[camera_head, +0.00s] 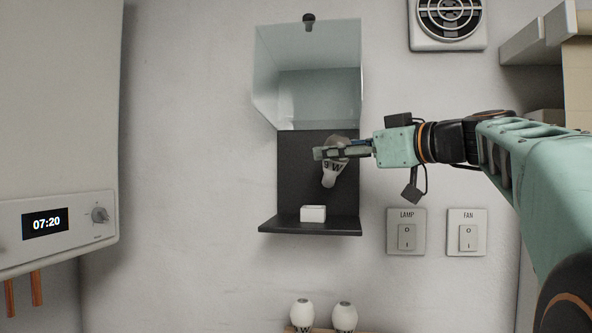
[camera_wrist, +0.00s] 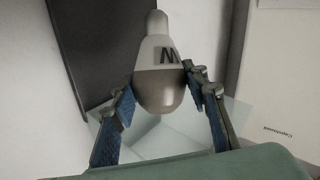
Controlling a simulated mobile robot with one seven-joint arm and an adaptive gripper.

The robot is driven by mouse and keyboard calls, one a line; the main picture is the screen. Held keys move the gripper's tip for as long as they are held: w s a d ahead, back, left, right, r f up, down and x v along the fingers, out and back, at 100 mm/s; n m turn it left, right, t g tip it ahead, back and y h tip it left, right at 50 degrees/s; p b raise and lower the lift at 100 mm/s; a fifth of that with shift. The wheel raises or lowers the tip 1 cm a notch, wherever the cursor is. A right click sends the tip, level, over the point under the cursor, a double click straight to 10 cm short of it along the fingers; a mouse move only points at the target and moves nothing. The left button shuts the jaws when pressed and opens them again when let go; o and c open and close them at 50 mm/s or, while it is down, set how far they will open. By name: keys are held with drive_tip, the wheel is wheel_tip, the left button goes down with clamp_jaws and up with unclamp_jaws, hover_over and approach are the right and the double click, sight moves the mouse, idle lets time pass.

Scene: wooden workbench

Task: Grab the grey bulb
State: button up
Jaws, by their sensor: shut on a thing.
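The grey bulb (camera_head: 330,176) is held in front of the black panel, tilted, with its narrow pale end down and its darker grey round end up by the fingers. Dark lettering shows on its side. My gripper (camera_head: 320,153) reaches in from the right and is shut on it. In the wrist view the bulb (camera_wrist: 160,85) sits between the two blue-padded fingers, its round grey end toward me. The fingers partly cover it in the head view.
Below the bulb, a small white block (camera_head: 313,214) sits on the black ledge (camera_head: 290,228). A clear cover (camera_head: 310,60) stands above. Two more bulbs (camera_head: 302,312) stand at the bottom. Lamp (camera_head: 406,232) and fan (camera_head: 467,232) switches are at the right, a boiler (camera_head: 60,130) at the left.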

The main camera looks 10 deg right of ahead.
drive_tip(key=s+d+r+g+h+p, duration=0.1)
drive_tip(key=s+d+p, duration=0.6)
drive_tip(key=s, duration=0.8)
drive_tip(key=d+g+h, duration=0.1)
drive_tip(key=d+g, duration=0.1)
drive_tip(key=d, duration=0.1)
drive_tip(key=shift+s+d+r+p, duration=0.25)
drive_tip(key=shift+s+r+p, duration=0.05)
drive_tip(key=shift+s+r, duration=0.1)
